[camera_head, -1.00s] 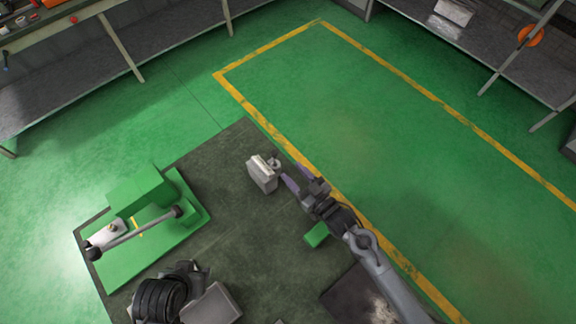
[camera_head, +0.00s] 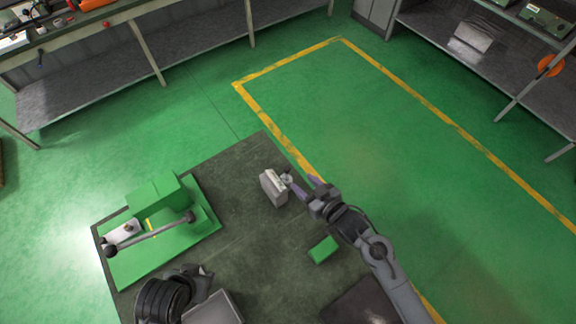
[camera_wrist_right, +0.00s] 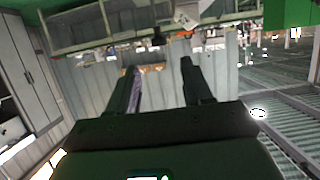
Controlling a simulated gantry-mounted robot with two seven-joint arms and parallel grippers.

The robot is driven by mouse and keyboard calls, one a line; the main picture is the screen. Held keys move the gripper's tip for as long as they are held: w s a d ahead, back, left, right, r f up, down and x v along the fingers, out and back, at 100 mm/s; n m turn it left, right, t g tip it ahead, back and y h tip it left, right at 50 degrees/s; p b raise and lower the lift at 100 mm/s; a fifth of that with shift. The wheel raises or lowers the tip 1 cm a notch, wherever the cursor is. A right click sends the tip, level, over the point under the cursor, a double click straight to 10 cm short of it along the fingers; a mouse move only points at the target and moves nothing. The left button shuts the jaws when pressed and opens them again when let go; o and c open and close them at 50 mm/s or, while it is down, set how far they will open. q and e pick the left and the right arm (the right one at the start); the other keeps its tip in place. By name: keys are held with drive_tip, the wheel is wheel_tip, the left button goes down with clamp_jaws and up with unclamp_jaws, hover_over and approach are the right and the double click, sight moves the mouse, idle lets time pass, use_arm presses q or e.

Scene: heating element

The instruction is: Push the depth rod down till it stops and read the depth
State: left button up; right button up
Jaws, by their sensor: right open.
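A small grey block (camera_head: 273,188) stands on the dark table near its far right edge, with a small light metal fitting (camera_head: 286,177) at its upper right side. I cannot make out a depth rod or a scale reading at this size. My right gripper (camera_head: 307,187) is just right of the block, its two purplish fingers apart and pointing towards the fitting. I cannot tell whether a finger touches it. In the right wrist view the fingers (camera_wrist_right: 160,85) are spread with nothing held between them. My left gripper cannot be made out in either view.
A green lever press (camera_head: 160,215) stands on the table's left. A small green block (camera_head: 323,249) lies below my right gripper. A black ribbed part (camera_head: 163,299) and a grey box (camera_head: 212,308) are at the near edge. The table's middle is clear.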

sight(289, 170)
drive_tip(key=x, duration=1)
drive_tip(key=shift+w+a+f, duration=0.1)
drive_tip(key=shift+w+f, duration=0.1)
clamp_jaws()
